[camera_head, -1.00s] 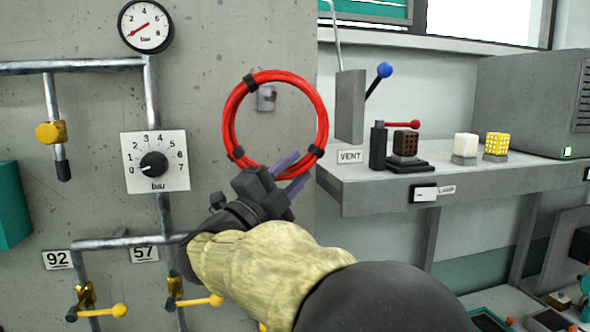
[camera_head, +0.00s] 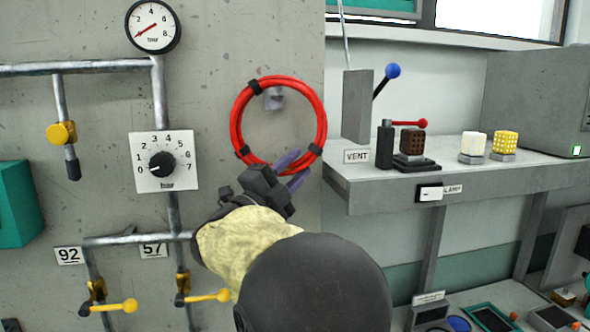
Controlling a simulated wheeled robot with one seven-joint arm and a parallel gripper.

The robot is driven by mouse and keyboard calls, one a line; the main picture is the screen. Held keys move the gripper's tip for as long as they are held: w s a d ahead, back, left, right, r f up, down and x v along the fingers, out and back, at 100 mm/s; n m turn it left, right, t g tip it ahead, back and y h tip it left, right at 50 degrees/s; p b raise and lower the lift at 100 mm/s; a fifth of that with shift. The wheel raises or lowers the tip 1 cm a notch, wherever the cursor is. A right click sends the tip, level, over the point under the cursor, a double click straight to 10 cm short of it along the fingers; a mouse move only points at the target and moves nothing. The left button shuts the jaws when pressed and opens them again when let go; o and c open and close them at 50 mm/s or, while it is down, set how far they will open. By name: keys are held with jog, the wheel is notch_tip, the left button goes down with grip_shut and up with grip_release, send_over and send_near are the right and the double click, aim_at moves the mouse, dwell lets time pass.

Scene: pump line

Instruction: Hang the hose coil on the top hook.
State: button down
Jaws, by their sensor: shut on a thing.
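The hose coil (camera_head: 236,118) is a red ring with several black bands, upright in front of the grey wall. My gripper (camera_head: 286,167) is at the bottom of the coil, its purple-grey fingers shut on the coil's lower right edge. The grey hook (camera_head: 273,98) on the wall shows through the ring, just inside its top edge and near a black band. I cannot tell whether the coil's top touches the hook or is still in front of it. My arm hides the wall below the coil.
A gauge (camera_head: 153,26), a bar dial (camera_head: 162,162) and pipes with yellow valve levers (camera_head: 208,296) are on the wall at left. At right, a grey shelf (camera_head: 380,190) carries levers and lamps.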

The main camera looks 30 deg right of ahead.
jog(key=shift+w+d+f+b, duration=0.1)
jog(key=shift+w+f+b, duration=0.25)
jog(key=shift+b, duration=0.2)
dwell(0.4)
jog(key=c, duration=0.9)
grip_release()
jog(key=shift+f, duration=0.1)
jog(key=shift+c, duration=0.2)
jog(key=shift+s+a+f+b, duration=0.1)
jog(key=shift+a+f+b, duration=0.25)
jog(key=shift+a+b, duration=0.2)
jog(key=b+v, duration=0.7)
jog(key=v, duration=0.9)
jog(key=shift+a, duration=0.15)
